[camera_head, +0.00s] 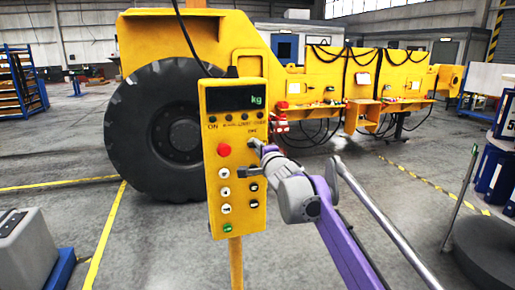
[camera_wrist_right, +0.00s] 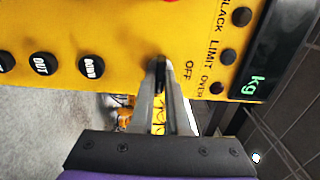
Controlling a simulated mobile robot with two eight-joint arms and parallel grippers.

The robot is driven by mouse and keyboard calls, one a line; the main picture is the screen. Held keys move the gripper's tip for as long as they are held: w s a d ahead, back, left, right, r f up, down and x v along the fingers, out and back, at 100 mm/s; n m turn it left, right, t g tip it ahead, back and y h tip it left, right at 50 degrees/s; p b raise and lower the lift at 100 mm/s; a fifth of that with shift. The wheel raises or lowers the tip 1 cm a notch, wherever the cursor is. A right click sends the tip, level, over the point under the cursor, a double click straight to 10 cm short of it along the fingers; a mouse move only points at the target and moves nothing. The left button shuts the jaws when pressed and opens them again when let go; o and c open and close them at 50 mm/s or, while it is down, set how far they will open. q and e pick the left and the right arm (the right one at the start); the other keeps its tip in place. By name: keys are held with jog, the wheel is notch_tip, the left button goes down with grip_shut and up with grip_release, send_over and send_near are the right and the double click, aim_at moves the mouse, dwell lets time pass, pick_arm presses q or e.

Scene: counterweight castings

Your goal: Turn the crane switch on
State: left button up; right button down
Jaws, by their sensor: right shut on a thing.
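The crane's yellow control box (camera_head: 236,185) stands on a yellow post, with a lit "kg" display at its top. The switch (camera_wrist_right: 159,70) is a small black lever on the box face, beside the word OFF in the right wrist view. My right gripper (camera_wrist_right: 159,72) is shut on the switch, one grey finger on each side. In the head view my right gripper (camera_head: 253,143) reaches the box's right edge from the right and hides the switch. I cannot tell the lever's exact position. My left gripper is not in view.
A red button (camera_head: 224,150) and several white, black and green buttons sit close to the switch. A cable hangs above the box. A yellow crane machine with a large black tire (camera_head: 165,128) stands behind. Blue-and-white cylinders (camera_head: 491,170) stand at right. Grey floor lies open between.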

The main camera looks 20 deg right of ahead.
dwell(0.4)
jog(key=c, duration=0.9)
grip_release()
jog(key=s+b, duration=0.1)
jog(key=s, duration=0.9)
jog(key=shift+s+d, duration=0.15)
jog(key=shift+s, duration=0.25)
